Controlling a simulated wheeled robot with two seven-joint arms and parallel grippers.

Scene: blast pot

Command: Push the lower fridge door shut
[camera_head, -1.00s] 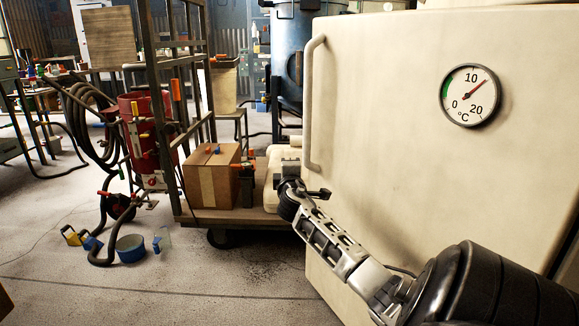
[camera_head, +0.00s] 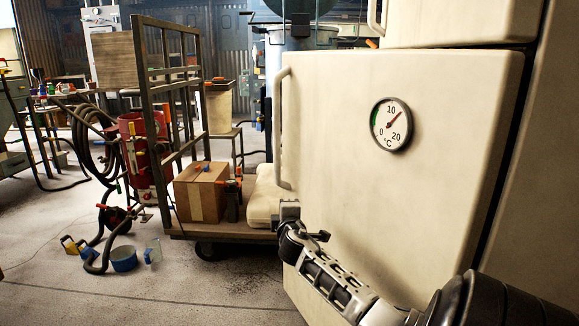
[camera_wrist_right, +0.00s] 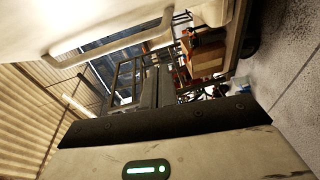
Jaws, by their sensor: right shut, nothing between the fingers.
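The lower fridge door (camera_head: 340,150) is a large cream panel with a round temperature dial (camera_head: 391,124) and a vertical handle (camera_head: 284,128) at its left edge. The contact itself is hidden. In the right wrist view the gripper's fingers (camera_wrist_right: 151,88) are shut and empty, with the handle (camera_wrist_right: 110,35) above. My left gripper is out of view.
A red blast pot (camera_head: 143,150), hoses and a blue bowl (camera_head: 124,259) are further left. The upper fridge door (camera_head: 455,22) is above.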

